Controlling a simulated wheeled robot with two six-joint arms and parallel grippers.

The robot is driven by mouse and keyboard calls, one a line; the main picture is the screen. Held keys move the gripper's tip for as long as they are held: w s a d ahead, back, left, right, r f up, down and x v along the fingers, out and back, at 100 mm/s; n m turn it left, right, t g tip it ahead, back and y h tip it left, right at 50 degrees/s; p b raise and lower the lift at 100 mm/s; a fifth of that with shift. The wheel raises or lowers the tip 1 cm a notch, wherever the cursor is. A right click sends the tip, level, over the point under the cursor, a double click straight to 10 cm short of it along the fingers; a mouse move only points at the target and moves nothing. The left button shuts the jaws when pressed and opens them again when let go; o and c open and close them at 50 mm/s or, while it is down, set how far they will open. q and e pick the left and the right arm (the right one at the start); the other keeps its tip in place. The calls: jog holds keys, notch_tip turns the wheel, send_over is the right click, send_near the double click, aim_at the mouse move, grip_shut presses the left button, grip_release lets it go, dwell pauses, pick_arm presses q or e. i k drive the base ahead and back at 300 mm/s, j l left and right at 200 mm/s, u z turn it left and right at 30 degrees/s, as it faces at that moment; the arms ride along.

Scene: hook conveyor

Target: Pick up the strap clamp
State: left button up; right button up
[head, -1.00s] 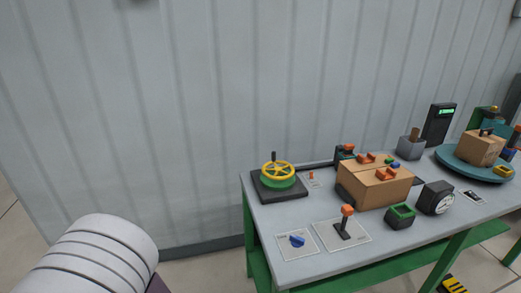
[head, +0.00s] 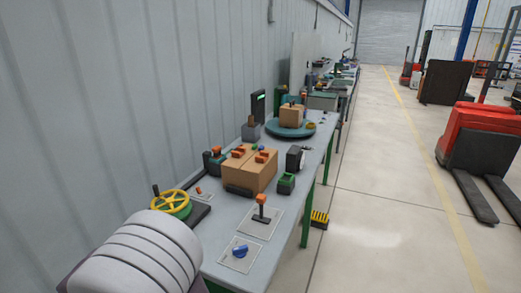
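I cannot make out a strap clamp for certain in the head view. Small orange parts (head: 261,157) lie on top of the cardboard boxes (head: 247,176) on the workbench, and a black and orange device (head: 214,160) stands behind them. They are too small to identify surely. Neither of my grippers is in view. A pale rounded part at the lower left covers the near left corner of the bench.
The grey workbench (head: 226,218) runs along the corrugated wall (head: 100,100). It carries a yellow handwheel (head: 172,202), an orange-topped lever (head: 261,207), a blue knob (head: 240,251) and a teal turntable (head: 309,131).

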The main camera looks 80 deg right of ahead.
aim_at(217, 150)
jog(key=i+l+z, duration=0.1)
jog(key=i+z, duration=0.7)
jog(key=z, duration=0.2)
jog(key=i+j+z, duration=0.2)
jog(key=i+z, duration=0.15)
jog(key=z, duration=0.15)
jog(key=i+j+z, duration=0.35)
jog(key=z, duration=0.15)
